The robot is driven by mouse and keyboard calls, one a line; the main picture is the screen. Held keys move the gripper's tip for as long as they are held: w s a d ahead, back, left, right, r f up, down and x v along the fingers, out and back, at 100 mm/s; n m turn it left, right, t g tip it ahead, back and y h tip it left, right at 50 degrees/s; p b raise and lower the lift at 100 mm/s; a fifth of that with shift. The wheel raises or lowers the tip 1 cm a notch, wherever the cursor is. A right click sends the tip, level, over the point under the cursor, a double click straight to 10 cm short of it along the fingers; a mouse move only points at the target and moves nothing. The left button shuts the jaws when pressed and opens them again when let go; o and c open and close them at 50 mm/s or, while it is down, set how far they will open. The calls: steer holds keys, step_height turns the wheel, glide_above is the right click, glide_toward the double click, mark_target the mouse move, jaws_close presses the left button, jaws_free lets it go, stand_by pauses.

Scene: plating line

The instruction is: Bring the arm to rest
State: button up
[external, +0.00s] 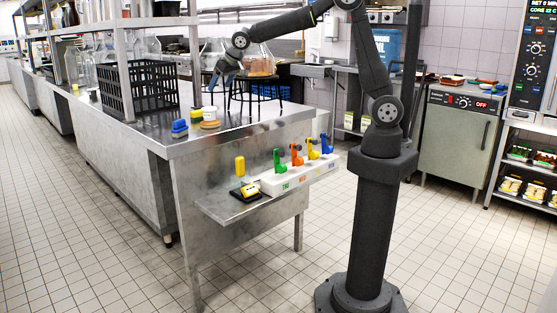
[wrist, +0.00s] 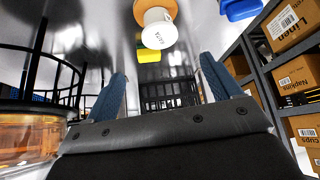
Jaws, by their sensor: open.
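My gripper (external: 216,86) hangs above the steel counter (external: 225,128) in the external view, beside a black wire stand. In the wrist view my gripper (wrist: 163,72) has its two blue fingers spread apart, with nothing between them. My dark arm reaches over from its column on the right, with the elbow raised and partly cut off by the top of the picture. A white cup (external: 209,112) on a round orange-brown base stands on the counter below my gripper; the cup also shows ahead of the fingers in the wrist view (wrist: 158,33).
A glass vessel with orange contents (external: 260,66) sits on the black stand (external: 247,92), close to my gripper's right. A black crate (external: 140,88) and a blue block (external: 179,128) are left. A side shelf holds colored handles (external: 297,155). Open air lies over the counter's front.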

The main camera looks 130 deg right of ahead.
mark_target(209, 108)
stand_by(0.3)
steer(key=x, duration=1.2)
steer(key=shift+s+f, duration=0.1)
steer(key=shift+r, duration=2)
